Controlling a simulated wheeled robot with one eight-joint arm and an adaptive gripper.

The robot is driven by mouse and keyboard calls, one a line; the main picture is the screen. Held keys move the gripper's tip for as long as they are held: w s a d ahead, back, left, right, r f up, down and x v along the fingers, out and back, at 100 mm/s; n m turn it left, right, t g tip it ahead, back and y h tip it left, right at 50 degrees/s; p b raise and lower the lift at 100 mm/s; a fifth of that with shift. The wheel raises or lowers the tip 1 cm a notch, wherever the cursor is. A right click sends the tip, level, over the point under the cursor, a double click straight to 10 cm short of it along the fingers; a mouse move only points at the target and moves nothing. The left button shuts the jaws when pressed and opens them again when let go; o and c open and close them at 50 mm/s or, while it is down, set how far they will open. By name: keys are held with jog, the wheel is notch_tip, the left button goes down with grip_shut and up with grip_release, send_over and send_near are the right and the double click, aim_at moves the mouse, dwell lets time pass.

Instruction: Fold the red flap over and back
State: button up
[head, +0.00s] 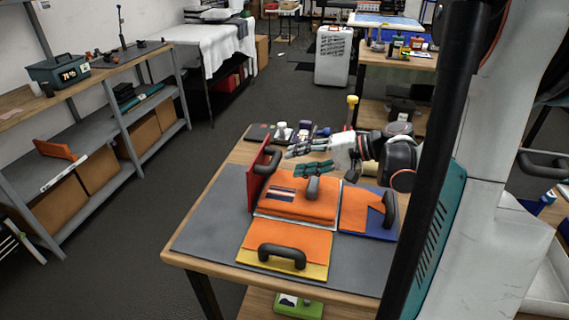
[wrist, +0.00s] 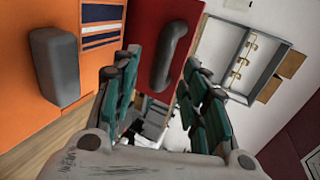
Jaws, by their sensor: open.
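The red flap (head: 253,190) stands about upright along the left edge of the orange middle panel (head: 300,211). Its dark grey handle (head: 268,160) faces right, toward my gripper (head: 291,163). My gripper is open and reaches in from the right above the panel, fingers pointing left, apart from the handle. In the wrist view the red flap (wrist: 138,22) lies beyond the fingers. Its handle (wrist: 168,60) appears between the two teal-padded fingers, and no grip on it shows. The orange panel (wrist: 18,60) with its grey post (wrist: 55,65) is at the left there.
A yellow-edged flap (head: 314,270) lies flat in front, with a dark handle (head: 282,256). A blue-edged flap (head: 365,229) lies at the right with another handle (head: 390,208). Small items stand at the table's back. The grey mat (head: 205,232) is bare at left.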

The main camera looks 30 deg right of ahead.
jog(key=v, duration=0.5)
jog(key=shift+s, duration=0.1)
dwell(0.4)
